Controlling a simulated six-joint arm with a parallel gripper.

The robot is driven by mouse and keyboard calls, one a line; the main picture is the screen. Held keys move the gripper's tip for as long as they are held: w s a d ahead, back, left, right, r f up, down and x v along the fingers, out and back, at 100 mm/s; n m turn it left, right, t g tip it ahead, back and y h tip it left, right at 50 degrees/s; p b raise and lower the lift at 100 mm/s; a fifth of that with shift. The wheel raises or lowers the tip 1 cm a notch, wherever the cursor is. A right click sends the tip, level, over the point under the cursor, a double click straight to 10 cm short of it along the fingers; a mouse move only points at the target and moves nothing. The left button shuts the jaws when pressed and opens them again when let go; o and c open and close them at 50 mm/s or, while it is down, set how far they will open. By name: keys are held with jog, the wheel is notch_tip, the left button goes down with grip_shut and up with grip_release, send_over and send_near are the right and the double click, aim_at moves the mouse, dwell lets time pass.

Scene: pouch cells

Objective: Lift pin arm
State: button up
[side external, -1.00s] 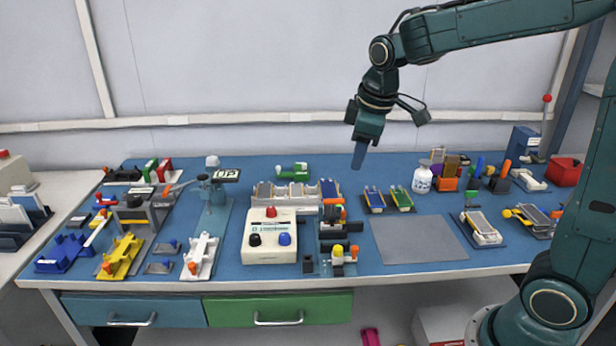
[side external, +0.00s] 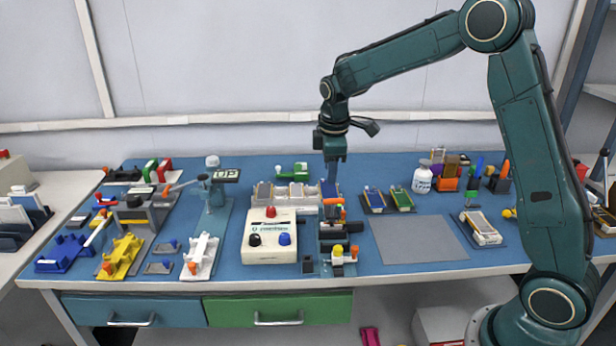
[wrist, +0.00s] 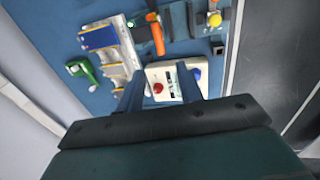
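A small dark fixture (side external: 325,230) with an orange-ended lever (side external: 333,201) stands near the bench's middle. I cannot tell for certain that this lever is the pin arm. In the wrist view the orange lever (wrist: 156,36) shows near the top, beyond my fingers. My gripper (side external: 331,180) points down above the back of this fixture, in line with the blue end of a cell tray. Its two fingers are apart and empty in the wrist view (wrist: 160,80). The gap to the lever is hard to judge.
A white control box (side external: 270,247) with red, black and blue knobs is left of the fixture. A tray of cells (side external: 297,203) lies behind it. Two cells on dark plates (side external: 388,208) and a bare grey mat (side external: 417,240) are to the right.

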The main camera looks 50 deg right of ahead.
aim_at(329, 200)
jog(key=f, duration=0.4)
jog(key=w+d+f, duration=0.1)
jog(key=f, duration=0.4)
jog(key=w+d+f, duration=0.1)
jog(key=f, duration=0.3)
jog(key=shift+f, duration=0.2)
jog(key=shift+s, duration=0.1)
grip_shut()
